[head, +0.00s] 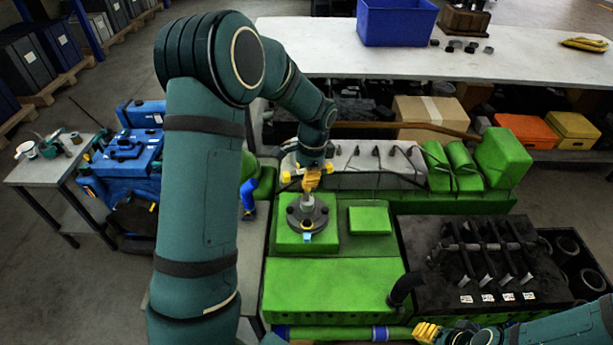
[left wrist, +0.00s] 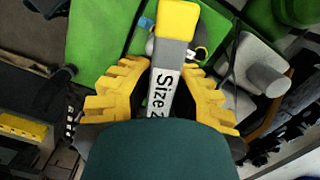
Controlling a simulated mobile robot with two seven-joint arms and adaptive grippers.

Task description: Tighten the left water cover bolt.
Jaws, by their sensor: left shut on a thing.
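My left gripper (head: 311,180) is above a round dark grey cover (head: 300,222) on a green block of the engine. In the left wrist view, its yellow fingers (left wrist: 160,95) are shut around a grey and yellow tool (left wrist: 178,22) with a white label reading "Size" and a partly hidden character. The tool's far end is over the cover area; I cannot tell whether it touches a bolt. A small blue mark (head: 306,237) shows at the cover's front edge. The bolts are too small to tell apart. My right gripper (head: 427,332) is low at the front, its opening unclear.
Behind stands a white bench with a blue bin (head: 396,22). A blue machine (head: 130,155) is at left.

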